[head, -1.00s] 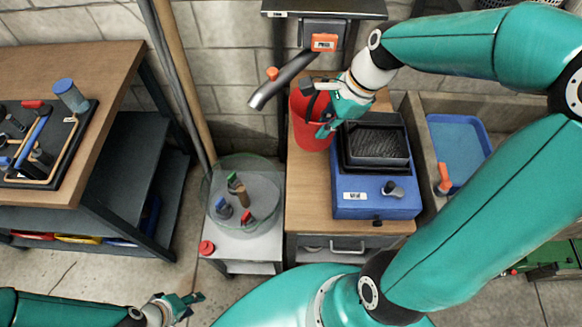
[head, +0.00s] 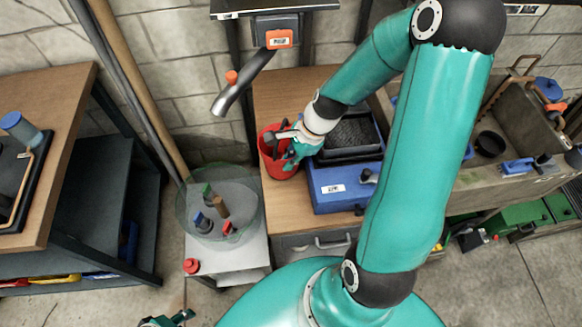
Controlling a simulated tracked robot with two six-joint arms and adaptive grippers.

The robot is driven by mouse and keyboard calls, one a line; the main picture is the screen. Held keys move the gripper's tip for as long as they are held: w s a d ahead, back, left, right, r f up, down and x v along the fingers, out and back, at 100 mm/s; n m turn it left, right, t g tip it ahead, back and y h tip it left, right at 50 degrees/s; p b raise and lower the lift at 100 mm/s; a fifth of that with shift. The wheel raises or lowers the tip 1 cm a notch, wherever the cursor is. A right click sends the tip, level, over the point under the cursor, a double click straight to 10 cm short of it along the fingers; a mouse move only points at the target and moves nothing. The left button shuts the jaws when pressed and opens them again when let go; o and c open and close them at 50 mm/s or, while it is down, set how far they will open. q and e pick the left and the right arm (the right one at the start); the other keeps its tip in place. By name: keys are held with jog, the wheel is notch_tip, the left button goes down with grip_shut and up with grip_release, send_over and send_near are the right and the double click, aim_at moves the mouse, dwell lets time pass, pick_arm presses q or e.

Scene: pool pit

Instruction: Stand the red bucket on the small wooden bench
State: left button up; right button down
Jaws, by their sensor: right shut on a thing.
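The red bucket (head: 270,168) is upright over the left part of the wooden-topped bench (head: 281,200), left of a blue box. I cannot tell whether its base touches the wood. My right gripper (head: 287,148) is at the bucket's right rim, shut on the bucket, and its fingers hide part of the rim. Something dark shows inside the bucket. Only the tip of my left gripper (head: 168,320) shows at the bottom edge, low and far from the bucket; its jaw state is unclear.
The blue box (head: 332,188) with a dark tray stands right of the bucket. A grey spout (head: 232,95) hangs at the back left. A glass bowl (head: 185,215) with small tools is to the left. A stone sink (head: 500,185) is at the right. Bare wood shows in front of the bucket.

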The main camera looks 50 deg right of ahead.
aim_at(285, 175)
notch_tip(285, 175, down, 4)
jog(key=shift+f+b, duration=0.1)
jog(key=shift+b, duration=0.5)
jog(key=c, duration=1.3)
grip_release()
jog(key=p+v, duration=0.1)
jog(key=v, duration=1.1)
jog(key=shift+p, duration=0.3)
